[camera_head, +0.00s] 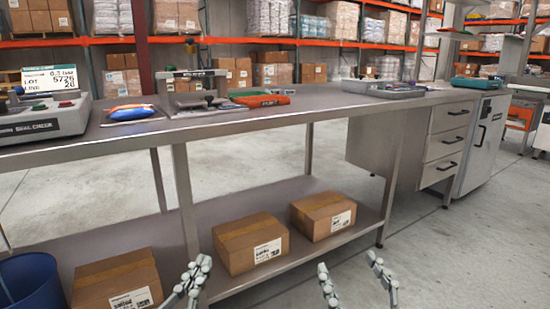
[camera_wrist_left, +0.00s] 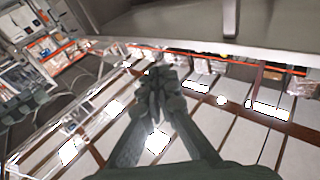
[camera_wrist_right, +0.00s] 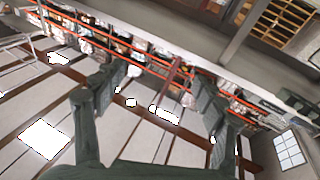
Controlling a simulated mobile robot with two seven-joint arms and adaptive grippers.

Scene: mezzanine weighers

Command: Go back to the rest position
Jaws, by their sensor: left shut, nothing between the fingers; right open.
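My left gripper (camera_head: 193,280) shows at the bottom of the head view, left of centre, in front of the bench's lower shelf. It is shut and empty, and its fingers meet in the left wrist view (camera_wrist_left: 157,95). My right gripper (camera_head: 350,280) is to its right at the bottom edge of the head view, over bare floor. Its fingers stand wide apart with nothing between them, also in the right wrist view (camera_wrist_right: 160,95). Both grippers hang below the height of the bench top.
A long grey bench (camera_head: 330,108) runs across in front of me. It carries a seal checker (camera_head: 42,118), an orange-and-blue pouch (camera_head: 132,112) and a red pouch (camera_head: 262,100). Cardboard boxes (camera_head: 250,242) sit on its lower shelf, with a blue bin (camera_head: 30,280) at left. Floor at right (camera_head: 480,240) is clear.

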